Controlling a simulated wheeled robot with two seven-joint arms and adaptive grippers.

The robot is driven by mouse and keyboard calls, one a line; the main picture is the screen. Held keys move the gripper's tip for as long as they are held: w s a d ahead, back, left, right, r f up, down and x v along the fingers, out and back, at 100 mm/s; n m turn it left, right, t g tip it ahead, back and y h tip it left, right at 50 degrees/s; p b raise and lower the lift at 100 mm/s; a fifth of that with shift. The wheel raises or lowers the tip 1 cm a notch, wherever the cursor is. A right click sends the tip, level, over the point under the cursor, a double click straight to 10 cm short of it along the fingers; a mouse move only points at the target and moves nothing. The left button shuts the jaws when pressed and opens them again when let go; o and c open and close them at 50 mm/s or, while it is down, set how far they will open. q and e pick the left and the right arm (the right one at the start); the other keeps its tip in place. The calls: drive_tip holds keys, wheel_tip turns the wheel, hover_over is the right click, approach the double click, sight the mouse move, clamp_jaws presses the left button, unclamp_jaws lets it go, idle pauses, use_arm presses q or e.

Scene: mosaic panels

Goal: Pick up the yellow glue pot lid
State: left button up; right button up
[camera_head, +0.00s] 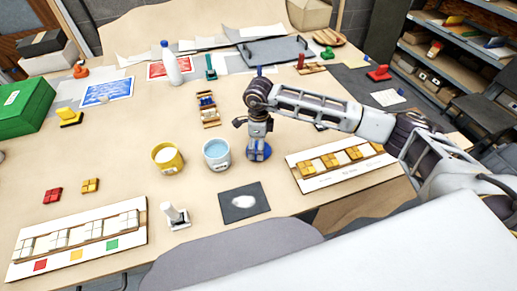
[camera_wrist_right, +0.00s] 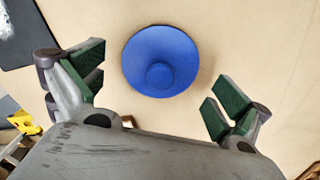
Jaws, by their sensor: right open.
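A round blue lid (camera_wrist_right: 137,52) with a central knob lies on the table. In the head view the blue lid (camera_head: 268,154) is partly hidden by my right gripper. My right gripper (camera_head: 257,153) is above it, fingers pointing down. In the right wrist view the gripper (camera_wrist_right: 158,83) is open and empty, its green-padded fingers apart on either side of the lid. A yellow pot (camera_head: 168,164) with pale contents stands open to the left. I cannot make out a yellow lid. My left gripper is not in view.
A dark mat (camera_head: 234,211) with a white blob lies in front of the lid. A panel with yellow tiles (camera_head: 325,178) is to the right. A small rack (camera_head: 208,108) and a white bottle (camera_head: 171,65) stand behind.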

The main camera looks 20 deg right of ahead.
drive_tip(key=shift+f, duration=1)
drive_tip(key=c, duration=1)
drive_tip(key=shift+c, duration=0.5)
